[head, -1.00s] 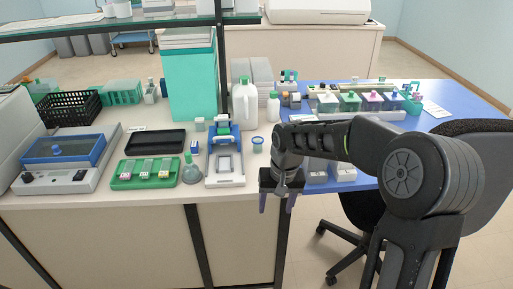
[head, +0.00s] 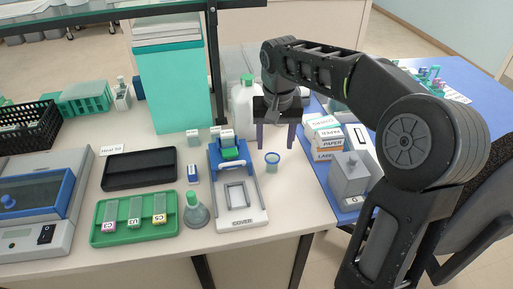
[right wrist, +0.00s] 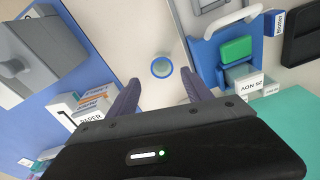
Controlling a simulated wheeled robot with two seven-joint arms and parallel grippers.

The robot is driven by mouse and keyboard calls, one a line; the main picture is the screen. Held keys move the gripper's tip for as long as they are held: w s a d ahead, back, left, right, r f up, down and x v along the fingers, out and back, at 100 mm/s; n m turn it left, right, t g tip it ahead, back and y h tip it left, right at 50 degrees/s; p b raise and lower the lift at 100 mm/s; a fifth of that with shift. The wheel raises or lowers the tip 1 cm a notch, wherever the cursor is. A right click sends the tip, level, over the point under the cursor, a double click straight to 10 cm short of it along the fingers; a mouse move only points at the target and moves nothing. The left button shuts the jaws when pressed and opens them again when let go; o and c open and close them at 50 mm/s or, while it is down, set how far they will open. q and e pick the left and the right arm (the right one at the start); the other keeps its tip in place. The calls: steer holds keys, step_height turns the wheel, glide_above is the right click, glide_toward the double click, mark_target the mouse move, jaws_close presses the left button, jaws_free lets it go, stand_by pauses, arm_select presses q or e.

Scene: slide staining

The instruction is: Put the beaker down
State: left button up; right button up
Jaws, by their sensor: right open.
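The beaker (head: 272,162), a small clear cup with a blue rim and a greenish inside, stands upright on the white bench, right of the white and blue cover device. In the right wrist view the beaker (right wrist: 161,68) shows from above, just past the fingertips and roughly centred between them. My right gripper (head: 276,138) is open and empty, its purple fingers pointing down. In the head view it appears just behind the beaker, apart from it. The right gripper's open fingers also show in the wrist view (right wrist: 160,84). My left gripper is not in view.
A white jug (head: 244,110) stands behind. Paper boxes (head: 325,140) and a grey container (head: 349,178) are on the blue mat at right.

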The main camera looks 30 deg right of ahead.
mark_target(272, 158)
steer(key=shift+w+r, duration=0.1)
steer(key=shift+w, duration=0.1)
steer(key=shift+s, duration=0.1)
steer(key=shift+w+f, duration=0.2)
steer(key=shift+f, duration=1.1)
steer(key=shift+w+d+f+p, duration=0.15)
steer(key=shift+f+p, duration=0.3)
steer(key=shift+f, duration=2.2)
